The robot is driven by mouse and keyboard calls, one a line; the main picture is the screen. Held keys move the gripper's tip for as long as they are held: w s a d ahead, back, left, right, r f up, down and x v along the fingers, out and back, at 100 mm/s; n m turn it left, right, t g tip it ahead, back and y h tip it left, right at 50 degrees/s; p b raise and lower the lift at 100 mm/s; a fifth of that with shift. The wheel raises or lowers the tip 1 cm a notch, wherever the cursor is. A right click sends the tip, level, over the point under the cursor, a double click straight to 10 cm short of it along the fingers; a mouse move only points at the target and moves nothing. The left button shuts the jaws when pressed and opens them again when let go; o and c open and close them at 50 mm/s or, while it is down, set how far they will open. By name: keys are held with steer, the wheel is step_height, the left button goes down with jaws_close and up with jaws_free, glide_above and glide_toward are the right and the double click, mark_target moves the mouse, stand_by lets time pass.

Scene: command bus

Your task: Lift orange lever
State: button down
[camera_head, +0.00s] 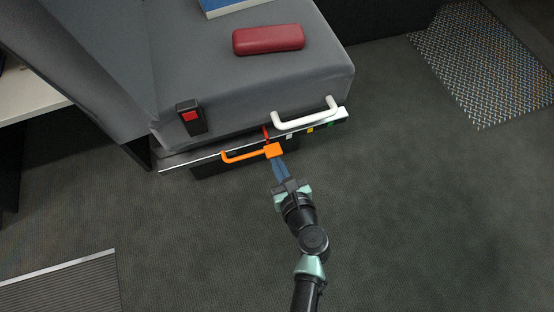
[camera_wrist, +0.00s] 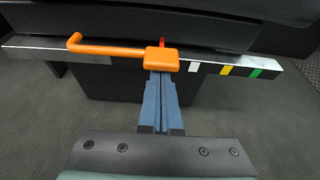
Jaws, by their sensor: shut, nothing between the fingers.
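The orange lever (camera_head: 244,155) is on the front rail below the grey seat. It has a thin bent bar on the left and a block-shaped end on the right. In the wrist view the orange lever (camera_wrist: 108,50) lies across the upper middle, its bar roughly level. My gripper (camera_head: 276,161) has its blue fingers shut together. In the wrist view the fingertips of my gripper (camera_wrist: 161,74) meet the lower edge of the lever's block. The block hides the very tips, so I cannot tell if they touch it. Nothing shows between the fingers.
A white handle (camera_head: 303,119) is on the seat front, right of the lever. The silver rail (camera_wrist: 245,68) carries white, yellow and green marks, with a small red piece (camera_wrist: 164,42) behind the lever. A buckle (camera_head: 190,116) and red case (camera_head: 268,39) are on the seat. Floor around is clear.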

steer(key=shift+r, duration=0.25)
step_height(320, 180, up, 2)
steer(key=shift+r+n+h+p, duration=0.1)
steer(key=shift+n+h+p, duration=0.3)
steer(key=shift+n+p, duration=0.5)
steer(key=shift+s+a+r+n+t+h+p, duration=0.1)
steer(key=shift+r+n+t+h+p, duration=0.1)
steer(key=shift+r+n+p, duration=0.25)
steer(key=shift+a+r+n+t+h+p, duration=0.1)
steer(key=shift+r+n+h+p, duration=0.15)
steer(key=shift+r+p, duration=0.3)
steer(key=r+n, duration=0.1)
steer(key=a+r+n+h+p, duration=0.1)
steer(key=shift+s+r, duration=0.15)
steer(key=shift+r, duration=0.15)
steer(key=shift+s+a+r+t+p, duration=0.1)
steer(key=shift+a+r+t+p, duration=0.2)
steer(key=shift+r+p, duration=0.15)
steer(key=shift+a+r, duration=0.15)
